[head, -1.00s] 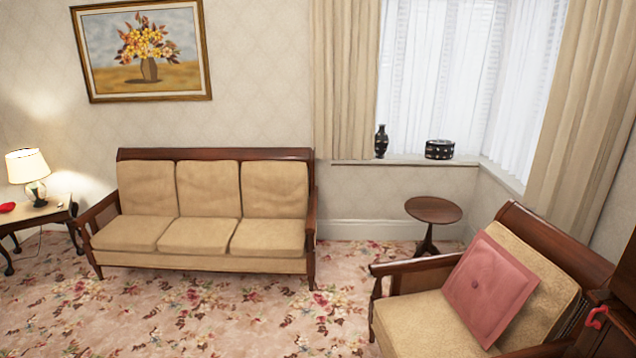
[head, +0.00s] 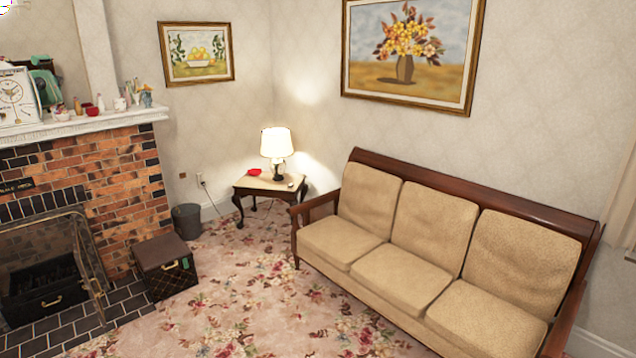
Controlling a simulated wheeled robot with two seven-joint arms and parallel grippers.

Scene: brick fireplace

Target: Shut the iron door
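The brick fireplace (head: 125,185) stands at the left edge of the head view. A metal-framed door or screen panel (head: 88,262) stands angled out from the right side of its opening, over the dark tiled hearth (head: 60,338). Inside the opening is a dark box-like grate (head: 40,292) with a brass-coloured handle. The left part of the fireplace is cut off by the picture edge. Neither of my grippers is in view.
A dark lidded box (head: 166,265) stands on the floor right of the hearth, with a grey bin (head: 187,221) behind it. A side table (head: 270,184) with a lamp and a beige sofa (head: 420,270) line the back wall. Flowered carpet (head: 260,300) lies clear between hearth and sofa.

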